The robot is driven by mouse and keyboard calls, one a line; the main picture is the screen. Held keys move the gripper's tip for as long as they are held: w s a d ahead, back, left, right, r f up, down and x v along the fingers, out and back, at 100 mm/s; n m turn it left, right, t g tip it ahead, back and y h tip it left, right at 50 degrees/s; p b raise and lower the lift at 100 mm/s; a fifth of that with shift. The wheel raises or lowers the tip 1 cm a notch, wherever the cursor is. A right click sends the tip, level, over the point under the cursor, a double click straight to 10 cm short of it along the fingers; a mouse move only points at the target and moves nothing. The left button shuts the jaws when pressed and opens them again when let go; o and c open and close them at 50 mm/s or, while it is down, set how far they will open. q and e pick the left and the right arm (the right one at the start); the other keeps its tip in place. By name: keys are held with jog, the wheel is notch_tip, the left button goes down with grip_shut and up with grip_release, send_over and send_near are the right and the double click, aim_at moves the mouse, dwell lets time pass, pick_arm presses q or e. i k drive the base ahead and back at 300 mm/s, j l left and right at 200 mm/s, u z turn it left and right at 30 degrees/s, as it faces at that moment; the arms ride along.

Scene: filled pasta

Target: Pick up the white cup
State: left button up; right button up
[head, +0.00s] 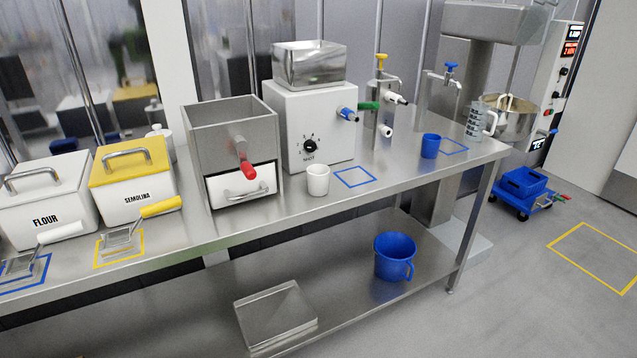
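The white cup (317,180) stands upright on the steel table (236,224), near its front edge. It is in front of the white machine with the black dial and just left of a blue taped square. Its opening faces up, and nothing covers it in the head view. Neither of my grippers shows in this view.
A steel box with a red-handled crank (233,150) stands left of the cup. The white machine (310,125) is behind it. A blue cup (430,146) stands further right. Flour (45,203) and semolina (132,187) bins are at left. A blue bucket (394,257) sits on the lower shelf.

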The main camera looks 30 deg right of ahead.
aim_at(318, 181)
jog(key=i+l+u, duration=0.1)
jog(key=l, duration=0.35)
jog(key=i+l+u, duration=0.1)
jog(key=l, duration=0.4)
jog(key=i+l+u, duration=0.1)
jog(key=l, duration=0.35)
jog(key=i+l+u, duration=0.1)
jog(key=l, duration=0.4)
